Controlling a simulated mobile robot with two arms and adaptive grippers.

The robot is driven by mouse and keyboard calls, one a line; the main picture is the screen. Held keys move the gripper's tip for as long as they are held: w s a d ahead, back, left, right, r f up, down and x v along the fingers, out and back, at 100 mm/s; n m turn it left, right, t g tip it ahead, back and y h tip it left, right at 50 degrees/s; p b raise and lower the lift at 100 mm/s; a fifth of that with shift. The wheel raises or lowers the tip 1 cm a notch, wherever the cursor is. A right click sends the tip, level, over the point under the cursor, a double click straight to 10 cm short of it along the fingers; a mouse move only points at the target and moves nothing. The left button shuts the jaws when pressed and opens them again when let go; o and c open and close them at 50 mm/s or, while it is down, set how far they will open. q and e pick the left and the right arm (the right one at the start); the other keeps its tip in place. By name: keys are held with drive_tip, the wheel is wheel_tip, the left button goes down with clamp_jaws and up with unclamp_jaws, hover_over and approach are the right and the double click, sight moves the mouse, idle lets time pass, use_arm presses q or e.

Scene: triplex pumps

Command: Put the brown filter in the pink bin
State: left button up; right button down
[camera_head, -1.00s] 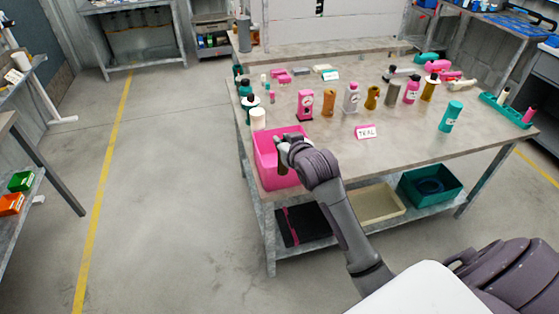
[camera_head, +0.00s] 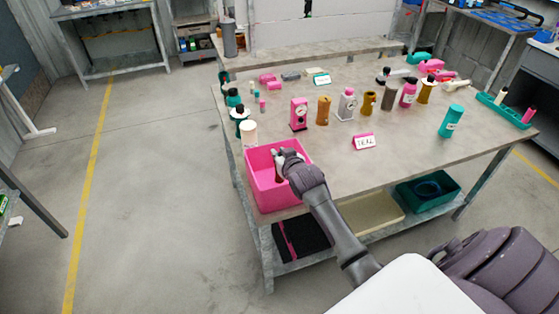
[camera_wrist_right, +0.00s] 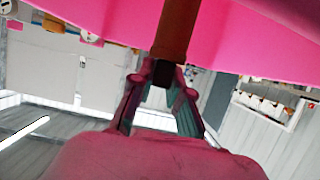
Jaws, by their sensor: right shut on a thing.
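The pink bin (camera_head: 275,198) stands at the near left corner of the table. My right gripper (camera_head: 283,158) is at the bin's opening, reaching in from the near right. In the right wrist view, the right gripper (camera_wrist_right: 163,80) is shut on the brown filter (camera_wrist_right: 174,35), a long brown piece with a dark end between the fingers. The pink bin (camera_wrist_right: 240,45) fills the top of that view behind the filter. In the head view the filter is mostly hidden by the gripper. My left gripper is not in view.
A teal cylinder (camera_head: 451,121) stands at right. A teal tub (camera_head: 428,190) sits on the lower shelf.

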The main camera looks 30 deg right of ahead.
wheel_tip(320, 180, down, 3)
drive_tip(key=shift+r, duration=0.2)
drive_tip(key=shift+f, duration=0.1)
drive_tip(key=c, duration=1.1)
unclamp_jaws()
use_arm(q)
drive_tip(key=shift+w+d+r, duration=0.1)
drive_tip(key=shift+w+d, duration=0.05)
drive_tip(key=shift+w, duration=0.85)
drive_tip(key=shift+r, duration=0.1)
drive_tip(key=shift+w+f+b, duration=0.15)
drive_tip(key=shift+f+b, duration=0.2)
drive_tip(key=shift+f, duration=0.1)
use_arm(e)
drive_tip(key=v, duration=1.2)
drive_tip(key=shift+a, duration=0.1)
